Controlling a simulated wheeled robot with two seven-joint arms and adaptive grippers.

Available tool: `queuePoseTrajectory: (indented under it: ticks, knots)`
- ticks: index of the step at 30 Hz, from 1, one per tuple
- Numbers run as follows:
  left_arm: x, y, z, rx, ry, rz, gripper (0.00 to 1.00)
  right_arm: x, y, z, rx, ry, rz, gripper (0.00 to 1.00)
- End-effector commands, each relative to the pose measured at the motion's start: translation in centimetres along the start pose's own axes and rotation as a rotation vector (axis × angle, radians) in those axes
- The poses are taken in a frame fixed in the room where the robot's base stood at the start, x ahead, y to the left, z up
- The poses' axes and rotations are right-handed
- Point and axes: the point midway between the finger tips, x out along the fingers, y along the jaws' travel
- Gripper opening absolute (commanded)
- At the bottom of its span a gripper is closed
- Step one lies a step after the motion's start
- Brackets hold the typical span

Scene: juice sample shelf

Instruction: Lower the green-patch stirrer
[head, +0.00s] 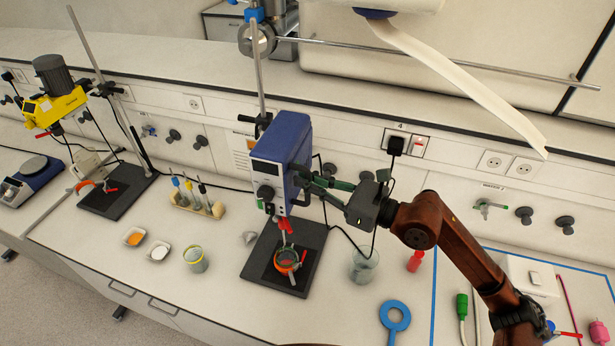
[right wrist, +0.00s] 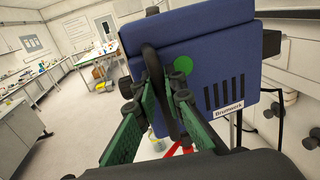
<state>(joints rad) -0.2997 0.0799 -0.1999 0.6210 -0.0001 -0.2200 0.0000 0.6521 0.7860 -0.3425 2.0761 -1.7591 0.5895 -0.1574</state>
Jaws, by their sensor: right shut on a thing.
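The blue stirrer (head: 283,145) hangs on an upright metal rod above a dark base plate (head: 262,283). In the right wrist view its blue housing (right wrist: 215,75) fills the middle and carries a round green patch (right wrist: 183,64). Its shaft reaches down toward an orange-rimmed vessel (head: 286,261) on the plate; I cannot tell how deep it ends. My right gripper (head: 312,182) is at the stirrer's right side. Its green fingers (right wrist: 160,112) are shut on a black curved handle (right wrist: 155,75) at the housing. My left gripper is not in view.
A yellow stirrer (head: 55,105) on its own stand is at the left. A vial rack (head: 197,207), small dishes and a beaker (head: 195,259) stand left of the plate.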

Motion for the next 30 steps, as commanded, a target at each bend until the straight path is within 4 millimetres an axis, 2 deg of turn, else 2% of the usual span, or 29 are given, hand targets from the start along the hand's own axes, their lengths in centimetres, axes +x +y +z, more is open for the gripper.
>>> queuePoseTrajectory:
  ticks: [1, 3, 15, 21, 30]
  knots:
    - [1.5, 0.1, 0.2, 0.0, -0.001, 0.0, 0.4, 0.0, 0.0, -2.2, 0.004, 0.011, 0.001, 0.0]
    - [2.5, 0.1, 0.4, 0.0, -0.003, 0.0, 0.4, 0.0, 0.0, -3.6, 0.004, 0.011, 0.001, 0.0]
    - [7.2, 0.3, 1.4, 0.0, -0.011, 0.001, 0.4, 0.0, 0.0, -10.1, 0.005, 0.012, 0.002, 0.0]
    - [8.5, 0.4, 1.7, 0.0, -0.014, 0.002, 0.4, 0.0, 0.0, -12.0, 0.003, 0.011, 0.001, 0.0]
    - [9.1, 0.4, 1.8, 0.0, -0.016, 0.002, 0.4, 0.0, 0.1, -12.9, 0.003, 0.01, 0.001, 0.0]
